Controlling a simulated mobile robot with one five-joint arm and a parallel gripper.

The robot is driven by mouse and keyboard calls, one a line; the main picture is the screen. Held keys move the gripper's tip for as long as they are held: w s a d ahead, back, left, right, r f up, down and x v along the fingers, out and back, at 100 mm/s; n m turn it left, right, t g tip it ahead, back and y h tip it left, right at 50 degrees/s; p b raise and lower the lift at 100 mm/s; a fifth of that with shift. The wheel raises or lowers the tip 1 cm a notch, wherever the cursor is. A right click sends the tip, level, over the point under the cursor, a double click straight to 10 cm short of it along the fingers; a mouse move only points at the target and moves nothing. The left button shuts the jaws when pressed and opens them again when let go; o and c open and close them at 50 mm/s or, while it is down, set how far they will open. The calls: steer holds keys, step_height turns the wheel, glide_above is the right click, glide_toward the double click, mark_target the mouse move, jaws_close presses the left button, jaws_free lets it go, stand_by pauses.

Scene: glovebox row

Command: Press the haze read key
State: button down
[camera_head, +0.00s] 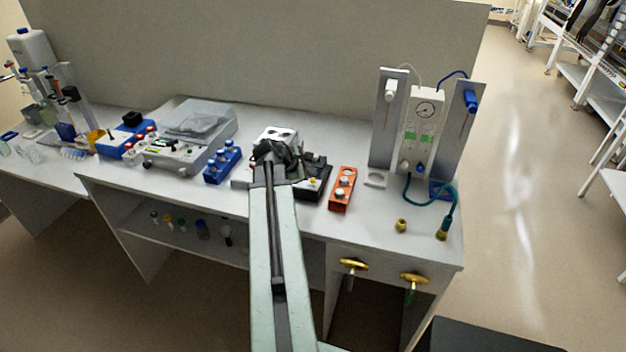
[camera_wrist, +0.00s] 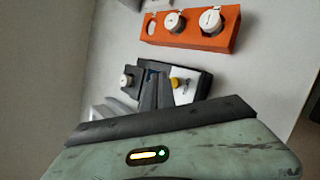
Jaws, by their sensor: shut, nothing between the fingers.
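A small instrument with a black base (camera_head: 317,188) and a pale top (camera_head: 274,134) stands mid-bench, partly hidden behind my gripper (camera_head: 272,152). A yellow button (camera_head: 312,181) sits on its right part. In the wrist view the dark body (camera_wrist: 203,83) carries a white panel (camera_wrist: 186,92) with the yellow button (camera_wrist: 178,83), and a pale round knob (camera_wrist: 127,80) is at its left. I can read no label that marks the haze read key. My gripper (camera_wrist: 157,88) is shut and empty, over the instrument and just left of the yellow button in the wrist view. Contact cannot be told.
An orange block (camera_head: 342,188) with white-capped vials stands right of the instrument. A blue vial rack (camera_head: 222,163) and a grey balance-like device (camera_head: 188,140) are to the left. A gauge panel (camera_head: 424,115) with a teal hose stands at right. The bench front is mostly clear.

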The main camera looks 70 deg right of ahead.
stand_by(0.8)
steer(key=shift+f+b, duration=0.45)
steer(key=shift+f+b, duration=0.4)
stand_by(0.4)
steer(key=shift+r, duration=0.15)
steer(key=shift+r+p, duration=0.75)
steer(key=shift+p, duration=0.1)
step_height(320, 180, up, 5)
steer(key=p, duration=0.5)
stand_by(0.5)
